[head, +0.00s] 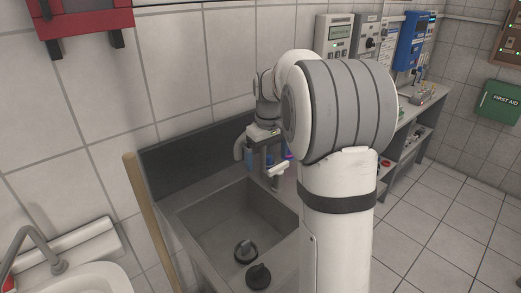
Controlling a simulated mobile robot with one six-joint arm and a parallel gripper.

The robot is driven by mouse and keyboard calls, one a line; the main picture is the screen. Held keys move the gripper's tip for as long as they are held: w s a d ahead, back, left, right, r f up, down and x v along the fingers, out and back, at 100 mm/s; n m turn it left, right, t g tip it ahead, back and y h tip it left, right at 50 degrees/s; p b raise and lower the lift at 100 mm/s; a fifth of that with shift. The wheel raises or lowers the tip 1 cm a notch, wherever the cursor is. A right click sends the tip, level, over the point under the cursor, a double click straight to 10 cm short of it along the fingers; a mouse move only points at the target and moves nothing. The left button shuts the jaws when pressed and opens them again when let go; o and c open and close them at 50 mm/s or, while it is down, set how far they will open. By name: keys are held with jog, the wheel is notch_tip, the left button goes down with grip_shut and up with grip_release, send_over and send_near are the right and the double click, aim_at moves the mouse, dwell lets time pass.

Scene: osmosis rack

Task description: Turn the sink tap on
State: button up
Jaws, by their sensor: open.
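A grey metal sink (190,222) stands against the tiled wall, below and left of my arm. A grey curved piece that looks like its tap (239,149) shows at the back of the sink, just left of my gripper. My gripper (266,165) is open and points down at the sink's back right corner. It is close to the tap, but I cannot tell whether it touches it. The tap's handle cannot be made out, and my arm hides part of this area. No running water is visible.
Two dark round objects (258,275) sit in or on the sink. A wooden pole (150,215) leans at its left. A white basin with a curved faucet (35,240) is at lower left. A bench (425,105) stands behind my arm. The tiled floor (440,220) at right is clear.

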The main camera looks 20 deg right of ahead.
jog(key=n+p, duration=0.1)
jog(key=p, duration=0.1)
send_over(279, 166)
notch_tip(279, 166, down, 4)
jog(key=shift+a+r+g, duration=0.15)
jog(key=shift+g, duration=0.25)
jog(key=shift+w+d+f, duration=0.1)
jog(key=shift+d+f, duration=0.1)
jog(key=shift+f, duration=0.05)
notch_tip(279, 166, down, 8)
jog(key=shift+r+p, duration=0.15)
jog(key=shift+p, duration=0.45)
jog(key=shift+c, duration=0.2)
jog(key=c, duration=0.8)
